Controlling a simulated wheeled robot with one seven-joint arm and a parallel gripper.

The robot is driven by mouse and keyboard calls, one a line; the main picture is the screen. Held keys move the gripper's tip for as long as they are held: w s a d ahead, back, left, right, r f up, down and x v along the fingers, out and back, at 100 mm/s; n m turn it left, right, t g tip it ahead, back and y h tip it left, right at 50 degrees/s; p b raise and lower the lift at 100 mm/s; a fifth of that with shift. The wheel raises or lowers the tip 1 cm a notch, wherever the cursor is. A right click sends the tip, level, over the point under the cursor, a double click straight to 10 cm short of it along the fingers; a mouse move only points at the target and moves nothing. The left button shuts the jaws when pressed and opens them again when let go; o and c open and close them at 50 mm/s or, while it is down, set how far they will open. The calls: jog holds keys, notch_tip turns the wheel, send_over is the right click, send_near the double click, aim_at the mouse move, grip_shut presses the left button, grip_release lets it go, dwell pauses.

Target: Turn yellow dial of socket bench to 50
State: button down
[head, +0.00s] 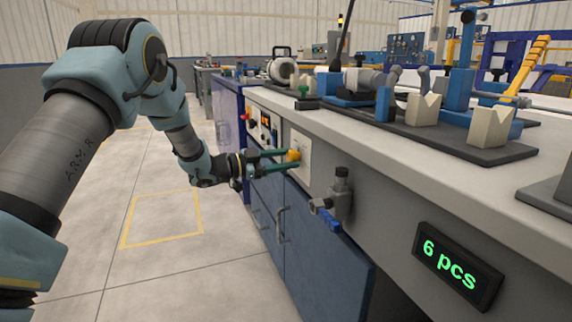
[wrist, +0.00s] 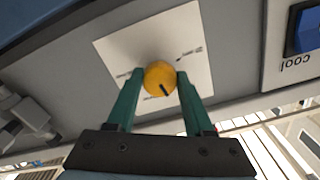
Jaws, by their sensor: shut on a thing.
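The yellow dial (wrist: 160,77) sits on a white panel plate (wrist: 113,47) with small dark markings that are too small to read. A dark pointer line on the dial points down and to the right in the wrist view. My gripper (wrist: 156,85) has its two green fingers on either side of the dial, shut on it. In the head view my gripper (head: 284,160) reaches the dial (head: 293,156) on the front face of the bench (head: 385,205). The number at the pointer cannot be read.
Blue cabinet doors (head: 310,240) with handles are below. Vise blocks (head: 490,125) stand on the bench top.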

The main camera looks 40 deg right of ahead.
jog(key=m+b, duration=0.1)
jog(key=m, duration=0.1)
jog(key=m+b, duration=0.2)
jog(key=shift+f+m, duration=0.2)
jog(key=shift+m, duration=0.1)
jog(key=shift+r+m+b, duration=0.1)
jog(key=shift+m+b, duration=1.5)
jog(key=shift+m, duration=0.4)
jog(key=shift+r, duration=0.1)
jog(key=shift+c, duration=1.5)
grip_release()
jog(key=shift+w+a, duration=0.1)
jog(key=p+v, duration=0.2)
jog(key=v, duration=0.8)
jog(key=shift+a, duration=0.3)
jog(key=shift+w, duration=0.1)
